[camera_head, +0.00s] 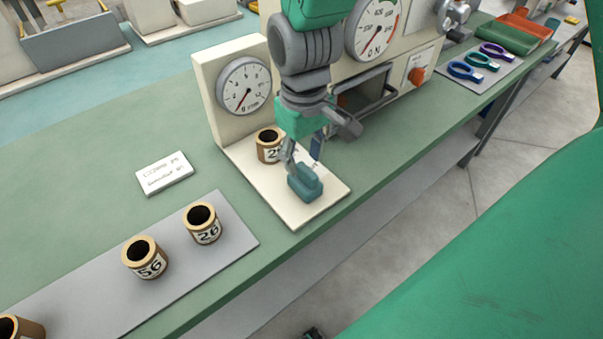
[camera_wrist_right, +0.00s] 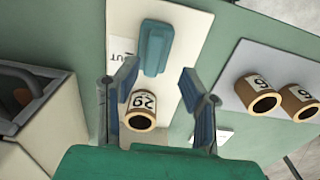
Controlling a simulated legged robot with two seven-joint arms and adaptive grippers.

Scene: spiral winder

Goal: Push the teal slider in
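The teal slider (camera_head: 305,183) is a small block near the front end of a cream base plate (camera_head: 318,213). In the wrist view the slider (camera_wrist_right: 156,48) lies just beyond my fingertips, nearer the left one. My right gripper (camera_head: 304,152) points down above the plate, just behind the slider and partly in front of it. Its two blue-padded fingers are apart in the wrist view (camera_wrist_right: 160,80), with nothing held between them. I cannot tell whether a finger touches the slider. A tan cup marked 29 (camera_wrist_right: 142,108) stands on the plate behind the slider.
A round dial (camera_head: 243,86) stands behind the plate. A machine with an orange knob (camera_head: 417,77) is to the right. The green bench's front edge is close.

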